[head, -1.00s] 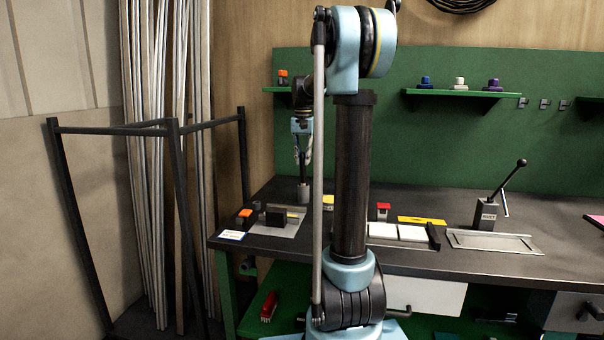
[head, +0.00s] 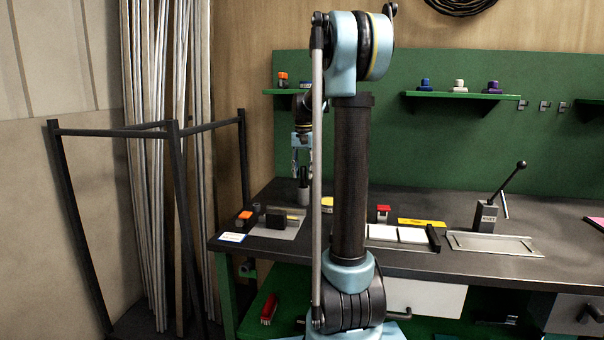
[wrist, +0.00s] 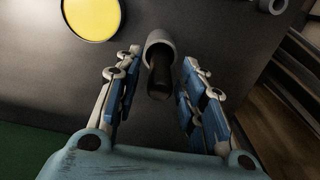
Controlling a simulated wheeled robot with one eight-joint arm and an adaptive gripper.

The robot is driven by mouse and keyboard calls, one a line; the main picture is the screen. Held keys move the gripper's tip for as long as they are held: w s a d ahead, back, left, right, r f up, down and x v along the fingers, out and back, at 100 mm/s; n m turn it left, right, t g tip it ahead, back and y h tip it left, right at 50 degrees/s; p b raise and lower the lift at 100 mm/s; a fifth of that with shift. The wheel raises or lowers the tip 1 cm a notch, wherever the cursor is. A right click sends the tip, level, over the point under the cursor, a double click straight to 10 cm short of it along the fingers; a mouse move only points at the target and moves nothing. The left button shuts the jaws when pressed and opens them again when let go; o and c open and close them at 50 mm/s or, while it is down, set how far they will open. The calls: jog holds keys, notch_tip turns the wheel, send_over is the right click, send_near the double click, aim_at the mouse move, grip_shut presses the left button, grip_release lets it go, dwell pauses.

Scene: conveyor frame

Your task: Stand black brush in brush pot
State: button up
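The black brush (head: 303,178) stands upright in the grey brush pot (head: 304,196) at the back left of the bench. In the wrist view the dark brush (wrist: 158,78) rises from the mouth of the pot (wrist: 159,41). My gripper (head: 302,168) is above the brush in the head view. In the wrist view my gripper (wrist: 153,85) is open, its fingers apart on either side of the brush with gaps on both sides. The lower part of the brush is hidden inside the pot.
A yellow round thing (wrist: 92,14) lies beside the pot. A black block (head: 276,217), an orange-topped item (head: 245,215) and a white card (head: 232,238) are nearer the front left. A lever tool (head: 487,215) stands at right.

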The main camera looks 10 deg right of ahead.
jog(key=shift+r, duration=0.15)
notch_tip(320, 180, up, 12)
dwell(0.7)
